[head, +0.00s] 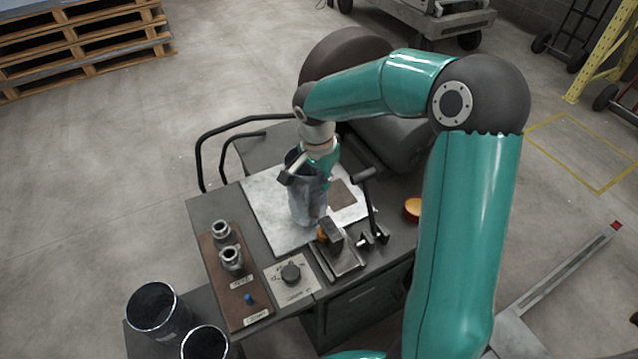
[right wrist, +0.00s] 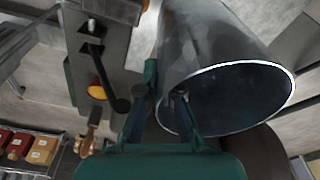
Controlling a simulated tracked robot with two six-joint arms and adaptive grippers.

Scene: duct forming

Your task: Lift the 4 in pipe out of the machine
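The 4 in pipe (head: 308,205) is a grey metal tube, roughly upright over the pale top plate of the machine (head: 265,205). I cannot tell whether its lower end touches the machine. My right gripper (head: 308,172) reaches down to its upper end. In the right wrist view the pipe (right wrist: 215,45) fills the upper right with its open end toward me. The fingers of my right gripper (right wrist: 166,88) are close together on the pipe's rim, one outside the wall and one at the opening; they look shut on the wall. My left gripper is out of view.
Two open dark cylinders (head: 152,308) stand at the lower left.

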